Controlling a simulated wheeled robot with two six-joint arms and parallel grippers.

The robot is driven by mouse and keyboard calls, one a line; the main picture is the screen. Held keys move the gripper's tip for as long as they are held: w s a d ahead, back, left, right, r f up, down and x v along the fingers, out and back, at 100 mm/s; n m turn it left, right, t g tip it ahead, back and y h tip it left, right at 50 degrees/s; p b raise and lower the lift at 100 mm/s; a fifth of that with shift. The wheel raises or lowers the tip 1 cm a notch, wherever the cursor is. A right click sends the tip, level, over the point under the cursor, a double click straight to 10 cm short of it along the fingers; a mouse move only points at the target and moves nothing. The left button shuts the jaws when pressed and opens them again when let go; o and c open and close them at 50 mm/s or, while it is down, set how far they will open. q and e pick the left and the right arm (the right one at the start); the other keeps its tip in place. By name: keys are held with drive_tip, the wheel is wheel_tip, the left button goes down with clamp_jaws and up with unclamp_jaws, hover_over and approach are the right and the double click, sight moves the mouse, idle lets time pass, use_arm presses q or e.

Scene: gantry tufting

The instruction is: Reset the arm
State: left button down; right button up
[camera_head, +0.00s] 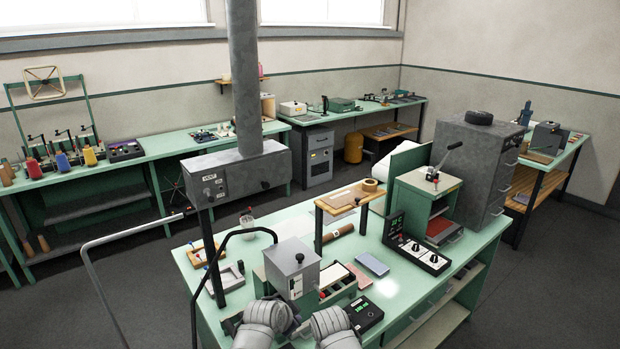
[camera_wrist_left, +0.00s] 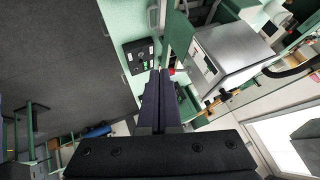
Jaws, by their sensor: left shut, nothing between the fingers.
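My left gripper shows in the left wrist view (camera_wrist_left: 160,78) with its two long dark fingers together and nothing between them. In that view the fingers point toward the green bench, between a small black control box (camera_wrist_left: 140,56) and a grey metal box (camera_wrist_left: 237,55). In the head view two grey parts of my arms show at the bottom edge, in front of the grey metal box (camera_head: 292,266) and left of the black control box (camera_head: 363,313). The fingers of my right gripper are not visible.
The green bench (camera_head: 215,318) also carries a wooden-topped stand (camera_head: 348,197), a controller with dials (camera_head: 416,254) and a lever press (camera_head: 432,190). A bent dark tube (camera_head: 240,233) and a grey post (camera_head: 245,80) rise nearby. Open floor (camera_head: 150,285) lies to the left.

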use_arm(q)
drive_tip(key=s+a+f+n+g+y, duration=0.1)
drive_tip(key=s+a+f+n+g, duration=0.2)
drive_tip(key=s+a+n, duration=0.25)
drive_tip(key=s+a+f+n+g+y, duration=0.25)
drive_tip(key=s+a+n+g, duration=0.2)
drive_tip(key=a, duration=0.25)
drive_tip(key=s+d+f+m+b, duration=0.3)
drive_tip(key=s+d+f+b, duration=0.3)
drive_tip(key=d+f+b, duration=0.4)
drive_tip(key=shift+d+f+b, duration=0.25)
drive_tip(key=shift+f+b, duration=0.15)
drive_tip(key=shift+b, duration=0.05)
